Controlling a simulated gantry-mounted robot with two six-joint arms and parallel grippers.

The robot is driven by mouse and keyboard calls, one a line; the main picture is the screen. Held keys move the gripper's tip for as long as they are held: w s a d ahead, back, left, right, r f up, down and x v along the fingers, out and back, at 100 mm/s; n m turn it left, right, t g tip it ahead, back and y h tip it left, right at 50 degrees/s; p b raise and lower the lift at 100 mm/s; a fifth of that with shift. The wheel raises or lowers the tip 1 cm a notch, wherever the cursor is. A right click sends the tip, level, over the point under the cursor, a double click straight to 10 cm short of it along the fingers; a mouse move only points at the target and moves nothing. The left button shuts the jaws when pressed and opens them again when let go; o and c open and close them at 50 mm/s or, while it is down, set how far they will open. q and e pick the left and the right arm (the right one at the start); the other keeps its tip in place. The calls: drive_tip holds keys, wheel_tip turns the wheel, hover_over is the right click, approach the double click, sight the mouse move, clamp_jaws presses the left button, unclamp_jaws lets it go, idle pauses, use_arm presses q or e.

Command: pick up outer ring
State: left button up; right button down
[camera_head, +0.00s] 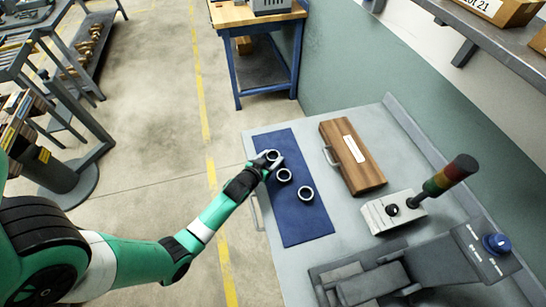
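A dark blue mat (302,227) lies on the grey workbench. Two dark rings with pale centres lie flat on it: a middle ring (284,175) and a ring nearer the front right (306,193). A third ring (273,155) is at the far part of the mat, at my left gripper. My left gripper (270,160) is low over the mat with its fingertips around or beside this third ring. It is too small to tell whether the fingers are closed on it. My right gripper is not in view. The rings' sizes look alike.
A wooden case (352,158) with a white label lies right of the mat. A shelf (480,30) overhangs the back right.

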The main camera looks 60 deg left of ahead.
sight(271, 152)
use_arm(q)
drive_tip(key=c, duration=0.8)
drive_tip(key=shift+r+p, duration=0.3)
drive_tip(key=shift+r, duration=0.25)
drive_tip(key=r+p, duration=0.1)
drive_tip(key=r, duration=0.2)
drive_tip(key=shift+d, duration=0.2)
drive_tip(key=s+d+r+p, duration=0.1)
drive_tip(key=d+r, duration=0.2)
drive_tip(key=d, duration=0.1)
drive_tip(key=s+d+r+p, duration=0.1)
drive_tip(key=s+d+r, duration=0.1)
drive_tip(key=d+r, duration=0.1)
drive_tip(key=s+d+r, duration=0.2)
drive_tip(key=d+r, duration=0.1)
drive_tip(key=d, duration=0.2)
drive_tip(key=shift+d+p, duration=0.4)
